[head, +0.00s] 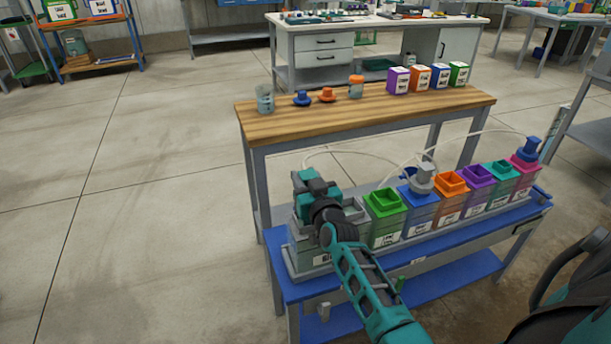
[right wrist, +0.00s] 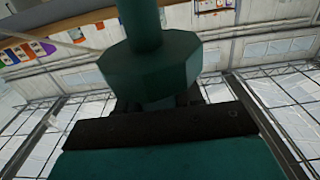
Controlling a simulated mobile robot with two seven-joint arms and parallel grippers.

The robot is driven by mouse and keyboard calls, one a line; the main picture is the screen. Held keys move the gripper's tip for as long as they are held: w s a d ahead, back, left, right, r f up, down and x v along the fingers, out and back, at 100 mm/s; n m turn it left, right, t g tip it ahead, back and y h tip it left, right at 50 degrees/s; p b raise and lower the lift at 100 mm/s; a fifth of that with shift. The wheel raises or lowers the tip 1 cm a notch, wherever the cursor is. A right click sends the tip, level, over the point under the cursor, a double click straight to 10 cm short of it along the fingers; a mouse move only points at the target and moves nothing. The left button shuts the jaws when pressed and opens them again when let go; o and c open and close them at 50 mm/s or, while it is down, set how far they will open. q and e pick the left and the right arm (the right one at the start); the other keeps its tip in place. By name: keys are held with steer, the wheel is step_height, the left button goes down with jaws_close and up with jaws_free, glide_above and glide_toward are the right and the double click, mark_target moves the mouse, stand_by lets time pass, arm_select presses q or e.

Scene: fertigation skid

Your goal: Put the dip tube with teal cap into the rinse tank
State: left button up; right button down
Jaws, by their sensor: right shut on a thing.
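My right gripper (head: 308,188) is shut on the dip tube with teal cap above the grey tank at the left end of the row. In the right wrist view the dark teal eight-sided cap (right wrist: 150,75) sits at the jaws, with a round teal stem rising from it. The grey tank (head: 301,243) looks like the rinse tank; its label is too small to read for sure. My gripper and wrist hide much of its top. I cannot tell whether the tube's lower end is inside the tank. My left gripper is not in view.
Right of the grey tank stand open green (head: 385,203), orange (head: 452,187), purple (head: 478,178) and teal (head: 502,172) tanks. Thin hoses arch behind. A wooden bench (head: 330,112) stands beyond.

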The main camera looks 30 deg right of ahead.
step_height(320, 180, down, 3)
steer(key=shift+f+b, duration=0.1)
steer(key=shift+b, duration=0.85)
steer(key=shift+f+b, duration=0.5)
steer(key=shift+f, duration=0.15)
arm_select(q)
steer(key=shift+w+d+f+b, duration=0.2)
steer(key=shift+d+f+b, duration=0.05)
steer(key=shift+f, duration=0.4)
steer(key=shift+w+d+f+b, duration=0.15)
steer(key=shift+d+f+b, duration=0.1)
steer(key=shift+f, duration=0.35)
arm_select(e)
steer(key=shift+f, duration=0.65)
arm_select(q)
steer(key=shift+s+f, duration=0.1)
arm_select(e)
steer(key=c, duration=0.6)
jaws_free()
steer(key=shift+c, duration=0.2)
arm_select(q)
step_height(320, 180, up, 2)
steer(key=p, duration=0.2)
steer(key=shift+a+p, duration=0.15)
steer(key=shift+p, duration=0.25)
arm_select(e)
steer(key=v, duration=1.3)
